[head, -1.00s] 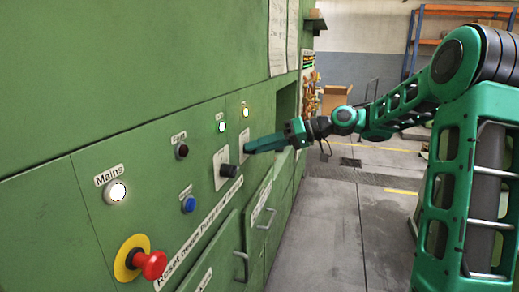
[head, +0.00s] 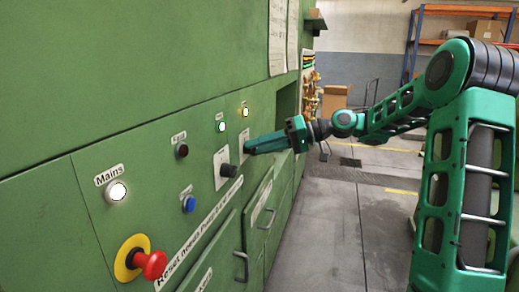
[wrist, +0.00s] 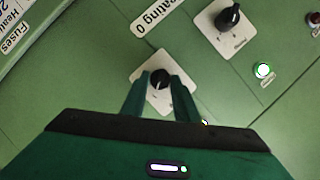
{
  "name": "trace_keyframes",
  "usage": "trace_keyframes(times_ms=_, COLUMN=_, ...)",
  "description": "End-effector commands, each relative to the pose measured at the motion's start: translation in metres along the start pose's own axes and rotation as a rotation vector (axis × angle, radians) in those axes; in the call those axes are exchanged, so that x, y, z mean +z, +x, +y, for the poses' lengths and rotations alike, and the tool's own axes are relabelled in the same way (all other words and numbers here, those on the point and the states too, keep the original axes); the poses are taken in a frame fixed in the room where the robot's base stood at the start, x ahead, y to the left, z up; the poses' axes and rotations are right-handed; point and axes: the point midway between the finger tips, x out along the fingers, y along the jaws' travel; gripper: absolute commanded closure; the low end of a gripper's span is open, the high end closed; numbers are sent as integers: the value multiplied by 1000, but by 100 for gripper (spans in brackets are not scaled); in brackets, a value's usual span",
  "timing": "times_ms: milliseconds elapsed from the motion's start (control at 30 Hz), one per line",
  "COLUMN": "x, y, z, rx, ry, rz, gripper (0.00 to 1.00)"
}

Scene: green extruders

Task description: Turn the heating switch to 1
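The heating switch is a black rotary knob (wrist: 160,80) on a pale square plate, under a label partly reading "ating 0" in the wrist view. In the head view its plate (head: 243,146) is mostly behind my gripper (head: 250,149). My gripper's two green fingers (wrist: 160,84) stand on either side of the knob in the wrist view. The gap at the fingertips is about as wide as the knob, and I cannot tell whether they press on it. The knob's pointer direction is not clear.
A red emergency button (head: 150,265) projects at the front left. The floor (head: 330,230) right of the panel is clear.

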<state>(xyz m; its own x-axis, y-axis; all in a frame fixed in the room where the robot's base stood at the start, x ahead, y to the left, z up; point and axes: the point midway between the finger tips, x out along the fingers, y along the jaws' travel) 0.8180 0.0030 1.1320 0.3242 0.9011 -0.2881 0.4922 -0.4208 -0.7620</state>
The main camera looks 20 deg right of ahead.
Motion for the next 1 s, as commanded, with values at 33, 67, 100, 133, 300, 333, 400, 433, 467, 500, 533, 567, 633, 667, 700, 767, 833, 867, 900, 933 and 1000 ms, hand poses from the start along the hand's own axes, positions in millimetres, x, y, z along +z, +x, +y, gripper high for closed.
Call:
trace_keyframes(times_ms=33, x=0, y=0, z=0, rx=1, ry=1, rz=0, gripper=60)
trace_keyframes(times_ms=67, x=0, y=0, z=0, rx=0, ry=0, rz=0, gripper=56)
trace_keyframes(times_ms=100, x=0, y=0, z=0, rx=0, ry=0, rz=0, gripper=56)
trace_keyframes(times_ms=133, x=0, y=0, z=0, rx=0, ry=0, rz=0, gripper=56)
trace_keyframes(times_ms=300, x=0, y=0, z=0, rx=0, ry=-1, rz=-1, gripper=56)
trace_keyframes(times_ms=333, x=0, y=-1, z=0, rx=0, ry=-1, rz=-1, gripper=56)
trace_keyframes(times_ms=400, x=0, y=-3, z=0, rx=0, ry=-1, rz=0, gripper=56)
trace_keyframes(times_ms=433, x=0, y=-4, z=0, rx=1, ry=-1, rz=0, gripper=56)
trace_keyframes(times_ms=467, x=0, y=-7, z=0, rx=1, ry=-1, rz=0, gripper=56)
trace_keyframes(times_ms=500, x=0, y=-11, z=0, rx=1, ry=-1, rz=0, gripper=56)
trace_keyframes(times_ms=533, x=0, y=-15, z=0, rx=1, ry=-1, rz=0, gripper=56)
trace_keyframes(times_ms=567, x=0, y=-19, z=1, rx=2, ry=-1, rz=0, gripper=56)
trace_keyframes(times_ms=633, x=0, y=-32, z=1, rx=3, ry=-1, rz=2, gripper=56)
trace_keyframes(times_ms=667, x=0, y=-38, z=1, rx=3, ry=0, rz=2, gripper=56)
trace_keyframes(times_ms=700, x=0, y=-47, z=1, rx=2, ry=-1, rz=1, gripper=56)
trace_keyframes(times_ms=767, x=0, y=-60, z=1, rx=3, ry=-1, rz=2, gripper=56)
trace_keyframes(times_ms=833, x=0, y=-75, z=2, rx=3, ry=0, rz=2, gripper=56)
trace_keyframes(times_ms=867, x=0, y=-80, z=2, rx=2, ry=0, rz=2, gripper=56)
trace_keyframes(times_ms=900, x=0, y=-87, z=2, rx=2, ry=0, rz=2, gripper=56)
trace_keyframes(times_ms=933, x=0, y=-88, z=2, rx=1, ry=1, rz=1, gripper=56)
trace_keyframes(times_ms=1000, x=0, y=-94, z=2, rx=0, ry=2, rz=1, gripper=56)
